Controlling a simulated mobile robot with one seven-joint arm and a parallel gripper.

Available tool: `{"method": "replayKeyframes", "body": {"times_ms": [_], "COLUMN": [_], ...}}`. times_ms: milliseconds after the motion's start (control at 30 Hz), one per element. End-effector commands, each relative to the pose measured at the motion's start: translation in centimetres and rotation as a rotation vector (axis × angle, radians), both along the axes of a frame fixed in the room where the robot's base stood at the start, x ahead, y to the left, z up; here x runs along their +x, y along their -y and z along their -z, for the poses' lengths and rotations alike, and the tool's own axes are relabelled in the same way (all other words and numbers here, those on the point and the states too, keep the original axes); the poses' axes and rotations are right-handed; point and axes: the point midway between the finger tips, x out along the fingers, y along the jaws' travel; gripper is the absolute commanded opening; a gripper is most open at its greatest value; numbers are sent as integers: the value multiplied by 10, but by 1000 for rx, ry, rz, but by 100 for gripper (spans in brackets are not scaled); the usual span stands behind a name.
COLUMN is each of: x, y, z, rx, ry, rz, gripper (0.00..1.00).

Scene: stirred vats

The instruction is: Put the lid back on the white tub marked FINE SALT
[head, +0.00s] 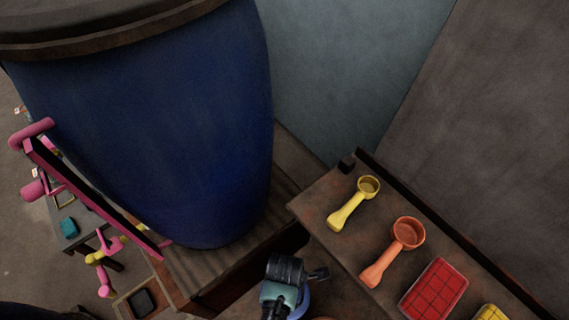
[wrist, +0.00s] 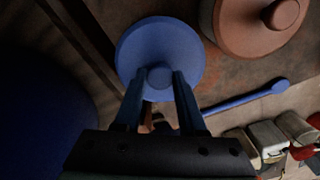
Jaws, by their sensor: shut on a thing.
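My gripper (wrist: 161,78) is shut on the knob of a round blue lid (wrist: 140,46) in the wrist view. In the head view my gripper (head: 283,290) is at the bottom centre, and a sliver of the blue lid (head: 304,304) shows beside it. I cannot make out a white tub marked FINE SALT in either view. Whatever is directly under the blue lid is hidden. I cannot tell whether the lid is resting on something or held above the surface.
A reddish-brown knobbed lid (wrist: 252,28) is close right of the blue lid. A blue long-handled tool (wrist: 245,98) and pale containers (wrist: 268,138) lie nearby. A large blue barrel (head: 165,120) stands left; a yellow scoop (head: 350,210) and orange scoop (head: 392,250) lie right.

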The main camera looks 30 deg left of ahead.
Motion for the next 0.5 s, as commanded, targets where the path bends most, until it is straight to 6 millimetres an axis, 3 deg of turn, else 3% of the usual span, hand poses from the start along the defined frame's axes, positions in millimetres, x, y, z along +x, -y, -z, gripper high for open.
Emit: {"method": "replayKeyframes", "body": {"times_ms": [167,200,367,500], "x": [0,0,0,0], "y": [0,0,0,0], "z": [0,0,0,0], "rx": [0,0,0,0], "ry": [0,0,0,0], "rz": [0,0,0,0], "gripper": [0,44,72,75]}}
